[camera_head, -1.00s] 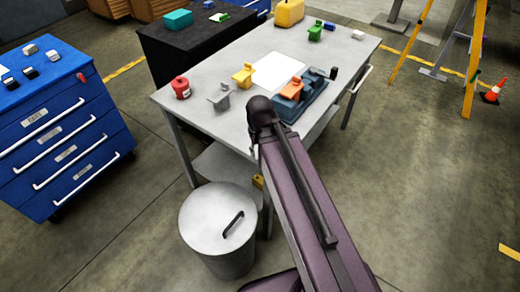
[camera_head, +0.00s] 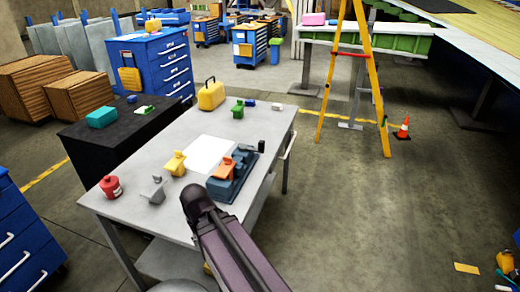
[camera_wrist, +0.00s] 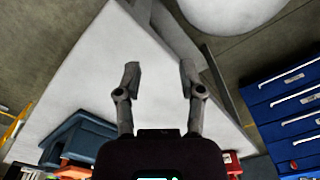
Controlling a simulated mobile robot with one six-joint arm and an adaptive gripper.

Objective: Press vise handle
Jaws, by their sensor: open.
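The blue vise (camera_head: 232,185) sits on the right part of the grey table (camera_head: 135,215), with an orange block-like part (camera_head: 226,169) at it. A small black piece (camera_head: 262,146) shows at its far right end; I cannot tell if this is the handle. In the wrist view the vise (camera_wrist: 85,138) is at the lower left, partly cut off by my wrist. My gripper (camera_wrist: 160,78) is open and empty, over the bare table top near its edge, apart from the vise. In the head view my arm hides the gripper's fingers.
A red canister (camera_head: 110,187), a grey part (camera_head: 153,192), a yellow part (camera_head: 175,163) and a white sheet (camera_head: 209,154) are on the table. A yellow case (camera_head: 211,95) stands at its far end. A yellow ladder (camera_head: 330,90) stands beyond.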

